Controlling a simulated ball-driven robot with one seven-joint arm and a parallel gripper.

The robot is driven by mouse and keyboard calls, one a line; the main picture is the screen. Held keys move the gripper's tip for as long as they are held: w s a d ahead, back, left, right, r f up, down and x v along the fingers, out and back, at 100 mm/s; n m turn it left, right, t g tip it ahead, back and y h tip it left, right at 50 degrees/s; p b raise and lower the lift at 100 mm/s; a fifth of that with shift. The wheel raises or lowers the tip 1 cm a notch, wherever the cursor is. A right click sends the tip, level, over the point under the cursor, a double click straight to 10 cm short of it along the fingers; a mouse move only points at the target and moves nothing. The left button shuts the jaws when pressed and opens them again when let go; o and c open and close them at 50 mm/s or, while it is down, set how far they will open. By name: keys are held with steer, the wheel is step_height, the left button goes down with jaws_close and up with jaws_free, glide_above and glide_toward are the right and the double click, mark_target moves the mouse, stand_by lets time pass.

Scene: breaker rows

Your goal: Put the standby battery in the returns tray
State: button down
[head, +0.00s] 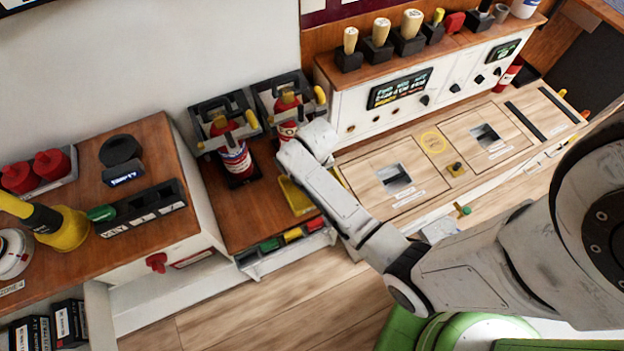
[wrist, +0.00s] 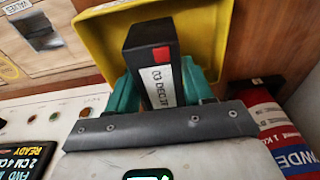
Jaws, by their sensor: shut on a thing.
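My gripper (wrist: 158,88) shows in the wrist view with its teal fingers shut on a black block, which I take as the standby battery (wrist: 140,38). The block has a red square and a white label with dark print. A yellow tray (wrist: 215,28), which I take as the returns tray, lies right behind the block, and the block overlaps it in the picture. I cannot tell if they touch. In the head view the yellow tray (head: 293,198) sits on the low wooden counter, partly covered by my arm. The fingers and block are hidden there.
Two red extinguishers (head: 235,158) stand in black holders left of my arm. A white control panel (head: 365,112) rises behind. A wooden deck (head: 375,185) with square openings lies right. A left counter (head: 150,240) holds a black key box (head: 143,207). Coloured blocks (head: 270,245) sit along the front edge.

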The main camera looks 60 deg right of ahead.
steer(key=shift+d+f, duration=0.15)
steer(key=shift+f, duration=1.45)
steer(key=shift+f, duration=0.15)
steer(key=shift+c, duration=2.2)
jaws_free()
steer(key=r, duration=0.8)
steer(key=s+a+r, duration=0.1)
steer(key=r, duration=0.3)
steer(key=shift+s+p, duration=0.1)
steer(key=shift+p, duration=0.3)
steer(key=s+a+r+n, duration=0.3)
steer(key=s+a+n, duration=0.3)
steer(key=s+a, duration=0.4)
steer(key=s, duration=0.2)
steer(key=shift+s+a+r+y, duration=0.2)
steer(key=shift+s+r+y, duration=0.1)
steer(key=shift+r, duration=0.1)
